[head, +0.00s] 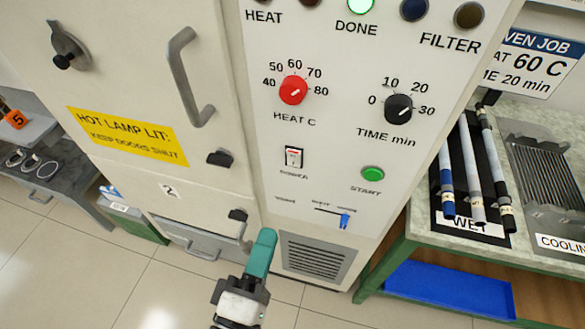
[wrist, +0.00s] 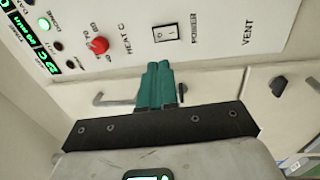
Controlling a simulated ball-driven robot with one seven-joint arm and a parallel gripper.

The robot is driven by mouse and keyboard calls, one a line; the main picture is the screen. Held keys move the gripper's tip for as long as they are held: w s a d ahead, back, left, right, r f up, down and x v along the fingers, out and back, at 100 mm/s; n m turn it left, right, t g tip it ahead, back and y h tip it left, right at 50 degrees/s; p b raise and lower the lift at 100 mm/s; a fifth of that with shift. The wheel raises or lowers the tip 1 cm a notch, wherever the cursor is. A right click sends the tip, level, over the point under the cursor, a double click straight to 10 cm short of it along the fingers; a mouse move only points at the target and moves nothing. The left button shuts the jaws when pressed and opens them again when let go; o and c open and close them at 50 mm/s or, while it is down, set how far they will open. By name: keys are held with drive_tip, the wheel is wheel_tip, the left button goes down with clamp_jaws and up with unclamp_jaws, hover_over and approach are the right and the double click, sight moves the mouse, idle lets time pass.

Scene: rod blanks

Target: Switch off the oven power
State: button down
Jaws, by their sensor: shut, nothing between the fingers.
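The oven's power switch (head: 293,157) is a small rocker in a dark frame on the white control panel, with a POWER label under it. The rocker shows white with a little red at its top in the head view. It also shows in the wrist view as a white rocker (wrist: 165,34); I cannot tell surely which way it is tipped. My gripper (head: 267,236) has teal fingers, shut and empty. It is below and left of the switch in the head view, apart from it. In the wrist view the fingertips (wrist: 160,66) point at the panel near the switch.
Near the switch are the red heat knob (head: 293,90), black time knob (head: 398,108), green START button (head: 373,174) and blue vent slider (head: 345,219). The DONE lamp (head: 360,5) glows green. Oven door handles (head: 190,75) stick out at left. A rod bench (head: 420,225) stands right.

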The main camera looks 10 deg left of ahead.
sight(294, 156)
idle(0.3)
drive_tip(key=w, duration=0.4)
drive_tip(key=w+r+p, duration=0.1)
drive_tip(key=w, duration=0.3)
drive_tip(key=w+p, duration=0.1)
drive_tip(key=w, duration=0.3)
drive_tip(key=shift+w+d+r, duration=0.2)
drive_tip(key=shift+w+r, duration=0.05)
drive_tip(key=shift+r, duration=0.15)
drive_tip(key=shift+w+p, duration=0.35)
drive_tip(key=shift+w, duration=0.35)
drive_tip(key=shift+w+b, duration=0.2)
drive_tip(key=shift+b, duration=0.2)
drive_tip(key=shift+s+r, duration=0.1)
